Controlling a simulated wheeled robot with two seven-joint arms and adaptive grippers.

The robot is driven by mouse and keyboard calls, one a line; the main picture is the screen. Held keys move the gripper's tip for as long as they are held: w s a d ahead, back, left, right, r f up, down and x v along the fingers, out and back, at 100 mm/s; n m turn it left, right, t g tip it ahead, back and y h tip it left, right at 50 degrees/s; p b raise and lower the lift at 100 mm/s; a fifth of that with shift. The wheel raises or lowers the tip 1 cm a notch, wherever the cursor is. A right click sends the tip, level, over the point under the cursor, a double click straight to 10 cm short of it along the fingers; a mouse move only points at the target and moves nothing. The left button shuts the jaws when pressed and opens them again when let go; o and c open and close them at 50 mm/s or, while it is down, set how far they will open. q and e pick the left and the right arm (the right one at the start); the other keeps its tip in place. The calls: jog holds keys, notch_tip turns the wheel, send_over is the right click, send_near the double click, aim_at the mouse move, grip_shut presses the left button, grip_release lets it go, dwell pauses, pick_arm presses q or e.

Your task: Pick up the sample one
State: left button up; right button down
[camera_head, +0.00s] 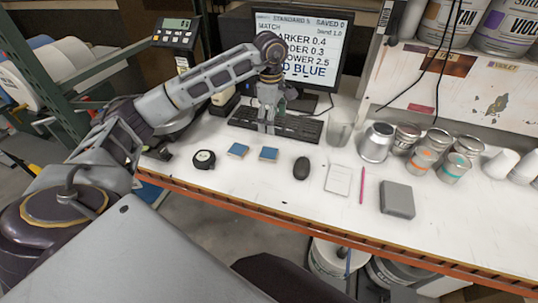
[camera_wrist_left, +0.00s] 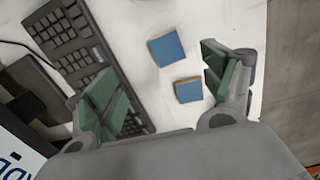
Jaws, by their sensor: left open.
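Two small square blue samples lie flat on the white bench in the head view, a left one (camera_head: 238,150) and a right one (camera_head: 269,154). I cannot tell which is sample one. In the left wrist view, one blue sample (camera_wrist_left: 167,50) lies farther up, and the other blue sample (camera_wrist_left: 188,90) lies lower, between the finger lines. My left gripper (camera_head: 268,122) hangs above the keyboard, behind the samples. In the left wrist view its green-padded fingers (camera_wrist_left: 160,83) are spread apart with nothing held. My right gripper is out of view.
The keyboard (camera_head: 275,124) lies under my left gripper, with a monitor (camera_head: 300,50) behind. A tape measure (camera_head: 204,159) is left of the samples and a mouse (camera_head: 301,168) right. Several cans stand farther right. The orange bench edge (camera_head: 330,230) is in front.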

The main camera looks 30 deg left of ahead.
pick_arm(q)
jog(key=n, duration=0.1)
send_over(270, 153)
jog(key=shift+n, duration=0.3)
notch_tip(270, 153, down, 8)
jog(key=shift+a+r+p, duration=0.1)
jog(key=shift+r+p, duration=0.05)
jog(key=shift+p, duration=0.3)
jog(key=shift+f, duration=0.4)
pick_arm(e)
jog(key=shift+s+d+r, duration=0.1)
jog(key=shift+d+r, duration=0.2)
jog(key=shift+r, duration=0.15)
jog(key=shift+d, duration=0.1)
pick_arm(q)
jog(key=shift+f, duration=0.2)
